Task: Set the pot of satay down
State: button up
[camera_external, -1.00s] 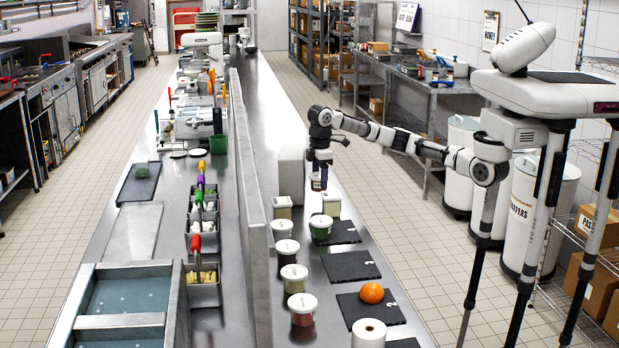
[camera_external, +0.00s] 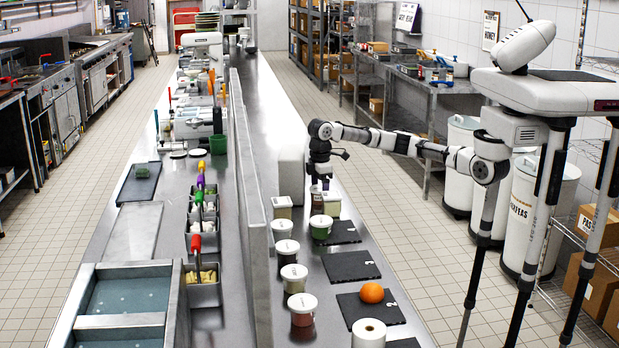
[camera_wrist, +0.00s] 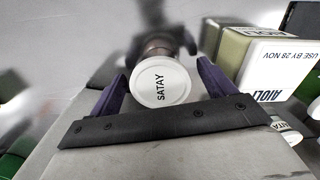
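The pot of satay (camera_wrist: 161,82) has a white lid marked SATAY in the wrist view, with a brown body behind it. The purple fingers of my gripper (camera_wrist: 162,88) stand on both sides of it, close to the lid, and hold it. In the external view my gripper (camera_external: 320,186) points down over the far part of the counter. The pot (camera_external: 317,204) shows there as a small brown shape, partly hidden by the gripper and nearby tubs. It is low, at about counter level; whether its base touches is hidden.
Several lidded pots and dark slates (camera_external: 350,266) lie nearer. A raised ledge (camera_external: 250,190) borders the counter's left.

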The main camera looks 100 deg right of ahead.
aim_at(320, 188)
notch_tip(320, 188, up, 12)
jog(key=shift+r+b, duration=0.15)
jog(key=shift+b, duration=0.2)
jog(key=shift+c, duration=0.3)
dwell(0.3)
